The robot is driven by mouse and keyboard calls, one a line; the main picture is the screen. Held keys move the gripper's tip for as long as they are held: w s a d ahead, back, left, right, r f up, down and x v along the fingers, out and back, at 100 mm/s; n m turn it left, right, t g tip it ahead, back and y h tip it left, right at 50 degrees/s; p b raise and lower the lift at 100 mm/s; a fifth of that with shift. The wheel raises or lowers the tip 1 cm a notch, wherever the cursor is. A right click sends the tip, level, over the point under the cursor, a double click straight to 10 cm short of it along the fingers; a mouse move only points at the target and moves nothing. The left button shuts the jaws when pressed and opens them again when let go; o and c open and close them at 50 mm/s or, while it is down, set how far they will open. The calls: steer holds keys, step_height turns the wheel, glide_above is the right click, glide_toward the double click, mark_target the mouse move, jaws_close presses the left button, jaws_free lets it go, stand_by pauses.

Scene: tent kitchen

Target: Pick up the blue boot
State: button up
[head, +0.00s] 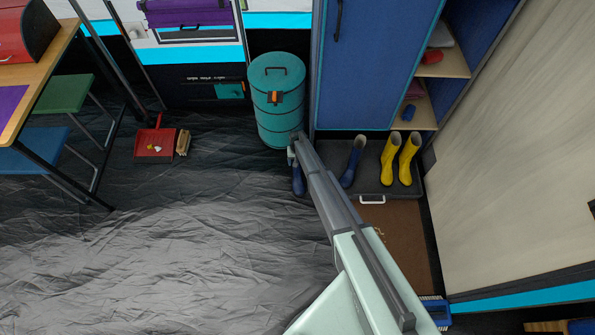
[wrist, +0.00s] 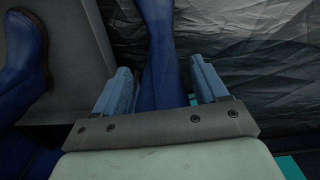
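One blue boot (head: 298,181) stands on the dark floor sheet, left of the tray, partly hidden by my arm in the head view. My gripper (head: 292,156) is right over it. In the wrist view the same boot (wrist: 162,50) passes between the two pale blue fingers of my gripper (wrist: 161,82). The fingers are apart, with narrow gaps showing on both sides of the boot. A second blue boot (head: 353,161) stands on the dark boot tray (head: 372,180); it also shows at the left of the wrist view (wrist: 24,50).
Two yellow boots (head: 399,160) stand on the tray's right side. A teal bin (head: 277,100) stands close behind my gripper, and a blue cabinet (head: 375,65) is behind the tray. A red dustpan (head: 155,142) and brush (head: 183,143) lie left. Floor at front left is clear.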

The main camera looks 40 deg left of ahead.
jaws_close()
stand_by(0.5)
